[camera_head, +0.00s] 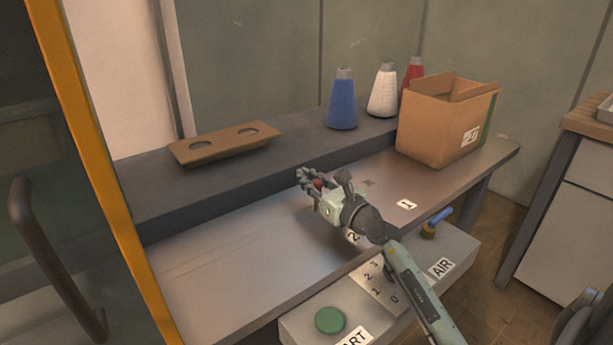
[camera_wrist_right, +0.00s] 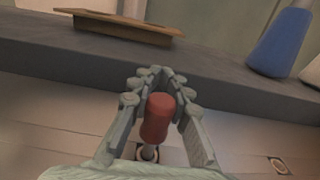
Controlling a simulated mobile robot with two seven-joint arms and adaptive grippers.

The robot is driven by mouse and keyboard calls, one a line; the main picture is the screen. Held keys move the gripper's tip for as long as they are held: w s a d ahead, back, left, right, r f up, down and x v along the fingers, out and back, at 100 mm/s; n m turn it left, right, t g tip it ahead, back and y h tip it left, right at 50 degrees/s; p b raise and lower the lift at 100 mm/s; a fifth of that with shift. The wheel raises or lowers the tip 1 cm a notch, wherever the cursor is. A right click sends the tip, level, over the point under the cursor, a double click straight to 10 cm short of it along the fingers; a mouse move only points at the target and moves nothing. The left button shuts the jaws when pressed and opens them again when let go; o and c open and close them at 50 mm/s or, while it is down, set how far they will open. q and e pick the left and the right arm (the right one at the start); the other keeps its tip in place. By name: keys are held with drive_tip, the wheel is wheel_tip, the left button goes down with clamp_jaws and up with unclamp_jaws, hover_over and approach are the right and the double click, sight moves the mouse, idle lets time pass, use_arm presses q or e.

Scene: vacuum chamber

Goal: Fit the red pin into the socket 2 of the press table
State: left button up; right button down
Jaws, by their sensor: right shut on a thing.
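My right gripper (camera_head: 311,184) is over the press table (camera_head: 220,262), shut on the red pin (camera_head: 318,184). In the right wrist view the red pin (camera_wrist_right: 157,118) sits between the two fingers (camera_wrist_right: 155,85), its red grip fully visible. A pale shank shows below it, lined up with a dark-ringed socket (camera_wrist_right: 148,154). I cannot tell whether the tip is in the socket or just above it. Label 2 (camera_head: 353,238) is partly hidden by my wrist. Label 1 (camera_head: 406,203) lies to the right, near another socket (camera_head: 368,183). My left gripper is out of view.
On the rear ledge are a brown two-hole rack (camera_head: 225,143), a blue cone (camera_head: 342,102), a white cone (camera_head: 383,92) and a red cone (camera_head: 412,73). A cardboard box (camera_head: 430,128) stands at right. In front are a green button (camera_head: 330,320) and a blue-handled valve (camera_head: 438,219).

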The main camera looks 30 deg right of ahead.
drive_tip(key=shift+f+b, duration=0.5)
drive_tip(key=shift+f, duration=0.25)
drive_tip(key=shift+r, duration=0.15)
drive_tip(key=shift+r+p, duration=1.5)
drive_tip(key=shift+p, duration=0.25)
